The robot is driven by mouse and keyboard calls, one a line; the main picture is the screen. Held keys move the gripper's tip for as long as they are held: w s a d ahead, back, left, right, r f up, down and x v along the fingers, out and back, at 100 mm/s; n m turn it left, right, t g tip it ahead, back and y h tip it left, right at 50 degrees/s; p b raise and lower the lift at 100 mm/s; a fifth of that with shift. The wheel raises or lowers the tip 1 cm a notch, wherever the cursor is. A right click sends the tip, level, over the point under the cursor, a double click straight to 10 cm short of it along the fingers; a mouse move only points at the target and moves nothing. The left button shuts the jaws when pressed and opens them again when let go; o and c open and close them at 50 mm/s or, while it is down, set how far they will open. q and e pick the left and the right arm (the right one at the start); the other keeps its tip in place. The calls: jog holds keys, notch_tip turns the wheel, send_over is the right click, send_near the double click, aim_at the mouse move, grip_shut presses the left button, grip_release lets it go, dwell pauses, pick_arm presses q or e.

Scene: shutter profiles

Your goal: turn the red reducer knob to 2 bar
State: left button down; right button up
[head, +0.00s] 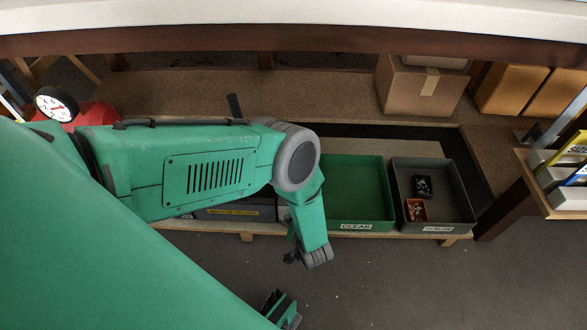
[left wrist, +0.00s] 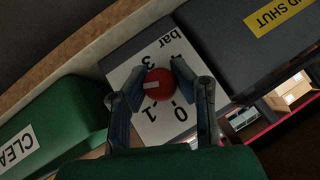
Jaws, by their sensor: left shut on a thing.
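In the left wrist view, the red knob (left wrist: 158,85) sits on a pale dial plate (left wrist: 152,124) marked 0, 1, 3 and "bar". Its white mark points left, between 1 and 3; a finger covers the scale there. My left gripper (left wrist: 158,90) has a dark finger on each side of the knob and is shut on it. In the head view, my left gripper (head: 291,257) shows small below my forearm, and the knob is hidden. What looks like part of my right gripper (head: 281,308) shows at the bottom edge; its jaw state is unclear.
A green CLEAN bin (head: 357,220) stands right of my forearm, beside a grey bin (head: 433,222) with small boxes. A yellow-labelled dark case (head: 228,213) lies to its left. A gauge (head: 57,104) is far left. Cardboard boxes (head: 417,90) stand behind. The floor in front is clear.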

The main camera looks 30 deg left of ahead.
pick_arm(q)
jog(key=shift+d+f+m+y, duration=0.1)
jog(key=shift+m+y, duration=0.2)
dwell(0.4)
jog(key=c, duration=1.3)
grip_release()
jog(key=v, duration=1.2)
jog(key=shift+w+d, duration=0.15)
jog(key=shift+w, duration=0.1)
jog(key=shift+s, duration=0.1)
